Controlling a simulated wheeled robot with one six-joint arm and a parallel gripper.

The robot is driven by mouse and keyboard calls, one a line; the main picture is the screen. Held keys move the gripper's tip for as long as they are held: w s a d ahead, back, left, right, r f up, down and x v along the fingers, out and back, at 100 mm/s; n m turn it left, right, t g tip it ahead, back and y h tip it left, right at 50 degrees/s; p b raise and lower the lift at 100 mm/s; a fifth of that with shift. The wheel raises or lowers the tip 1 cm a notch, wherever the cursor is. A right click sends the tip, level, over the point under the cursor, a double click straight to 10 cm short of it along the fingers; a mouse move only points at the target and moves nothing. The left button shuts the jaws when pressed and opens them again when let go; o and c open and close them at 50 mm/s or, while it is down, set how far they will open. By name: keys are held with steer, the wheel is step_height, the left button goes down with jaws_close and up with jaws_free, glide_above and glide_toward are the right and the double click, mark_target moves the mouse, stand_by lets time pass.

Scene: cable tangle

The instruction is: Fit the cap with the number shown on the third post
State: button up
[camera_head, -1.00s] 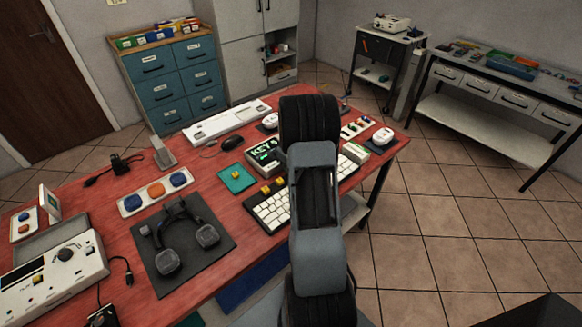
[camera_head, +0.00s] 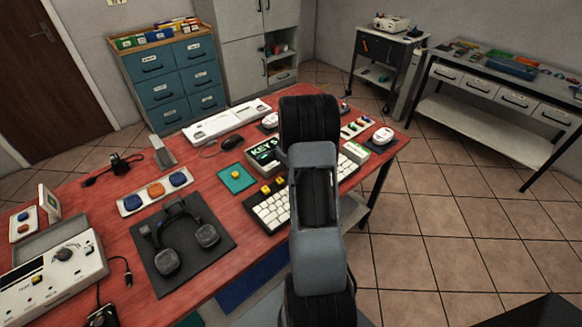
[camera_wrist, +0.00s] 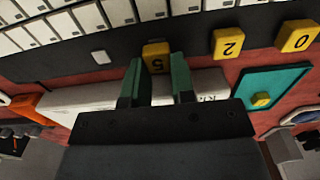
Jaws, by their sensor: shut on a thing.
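My gripper (camera_wrist: 158,78) is shut on a yellow cap marked 5 (camera_wrist: 156,51), which sits between its green fingers in the wrist view. The cap is at the dark strip along the keyboard (camera_wrist: 120,25), in line with a cap marked 2 (camera_wrist: 227,43) and a cap marked 0 (camera_wrist: 297,36). A bare white post (camera_wrist: 99,56) stands on the other side of it. I cannot tell whether the cap is fully down on a post. In the head view my arm hides the gripper. A display (camera_head: 265,154) there reads KEY; the rest is partly hidden.
A teal tray (camera_wrist: 285,82) with a small yellow piece (camera_wrist: 261,99) lies beside the keyboard. On the red table, a headset (camera_head: 203,235) rests on a dark mat, with colored buttons (camera_head: 153,190) behind it.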

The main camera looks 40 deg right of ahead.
steer(key=shift+f+b, duration=0.35)
steer(key=shift+f, duration=0.2)
stand_by(0.4)
steer(key=o, duration=1)
steer(key=shift+c, duration=0.2)
steer(key=shift+r, duration=0.15)
steer(key=shift+r+p, duration=1.7)
steer(key=shift+r, duration=0.7)
